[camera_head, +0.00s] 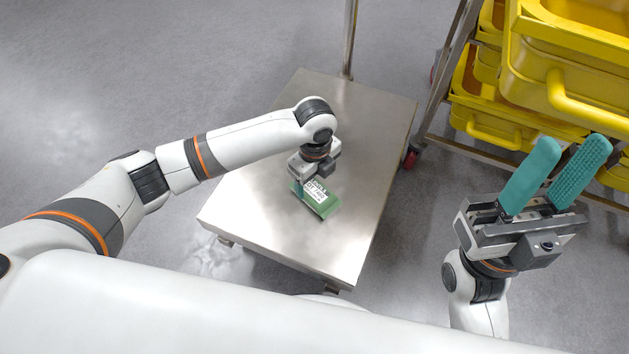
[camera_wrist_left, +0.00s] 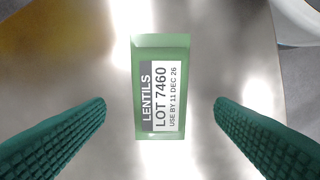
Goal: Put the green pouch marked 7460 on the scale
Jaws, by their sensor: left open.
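The green pouch (camera_head: 322,207) lies on a brushed steel platform (camera_head: 260,215) with a post at its back edge; I cannot tell whether this is the scale. In the left wrist view the pouch (camera_wrist_left: 147,122) shows a white label reading LENTILS, LOT 7460. My left gripper (camera_head: 311,178) is over the pouch, its fingers mostly hidden from the head. In the wrist view the open left gripper (camera_wrist_left: 160,103) has one finger on each side of the pouch, with gaps. My right gripper (camera_head: 573,150) is open and empty at the right, fingers pointing up.
Yellow crates (camera_head: 575,60) sit on a metal rack (camera_head: 436,95) at the upper right, close to my right gripper. The post (camera_head: 349,40) rises behind the platform. The platform is otherwise bare, and open grey floor lies to its left.

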